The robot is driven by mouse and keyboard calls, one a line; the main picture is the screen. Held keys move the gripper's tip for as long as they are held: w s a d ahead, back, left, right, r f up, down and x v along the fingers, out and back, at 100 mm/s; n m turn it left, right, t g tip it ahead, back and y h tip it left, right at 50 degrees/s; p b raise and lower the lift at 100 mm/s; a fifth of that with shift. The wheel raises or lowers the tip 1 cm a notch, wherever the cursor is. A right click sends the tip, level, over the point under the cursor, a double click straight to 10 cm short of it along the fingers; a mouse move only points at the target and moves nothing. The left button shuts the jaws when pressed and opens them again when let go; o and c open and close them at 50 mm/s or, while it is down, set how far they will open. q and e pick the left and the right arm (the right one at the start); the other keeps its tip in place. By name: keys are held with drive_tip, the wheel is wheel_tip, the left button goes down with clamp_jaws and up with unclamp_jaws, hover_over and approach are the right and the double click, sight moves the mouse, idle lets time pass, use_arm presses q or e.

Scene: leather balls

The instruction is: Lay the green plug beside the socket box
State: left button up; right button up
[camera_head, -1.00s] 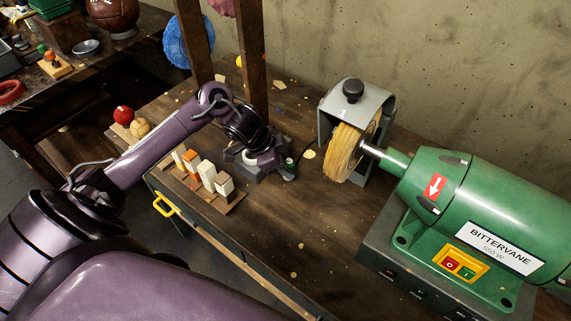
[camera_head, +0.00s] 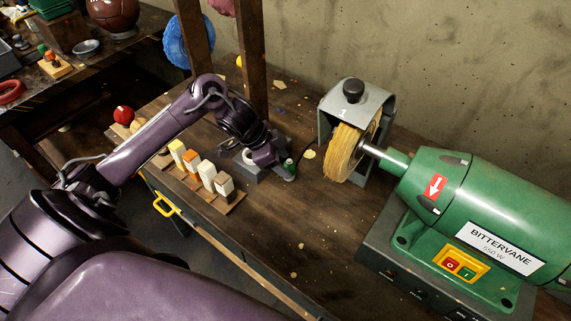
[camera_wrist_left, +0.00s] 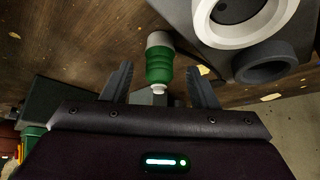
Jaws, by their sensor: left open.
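The green plug (camera_head: 290,165), with pale ends, is beside the right side of the grey socket box (camera_head: 247,168) on the bench. My left gripper (camera_head: 284,173) is low over the bench at the plug. In the left wrist view the open fingers (camera_wrist_left: 160,76) stand on either side of the plug (camera_wrist_left: 158,66), with gaps visible on both sides. The socket box with its white ring (camera_wrist_left: 201,22) is to the plug's right there, apart from it. My forearm partly hides the box in the head view. My right gripper is not in view.
A rack of several coloured blocks (camera_head: 238,205) stands left of the box. A buffing wheel (camera_head: 345,153) on a green motor (camera_head: 490,205) stands at the right. A red ball (camera_head: 123,115) lies at the left. The bench front is mostly clear.

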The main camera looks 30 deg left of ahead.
use_arm(q)
drive_tip(key=v, duration=1)
drive_tip(key=shift+b, duration=0.4)
drive_tip(key=shift+s, duration=0.1)
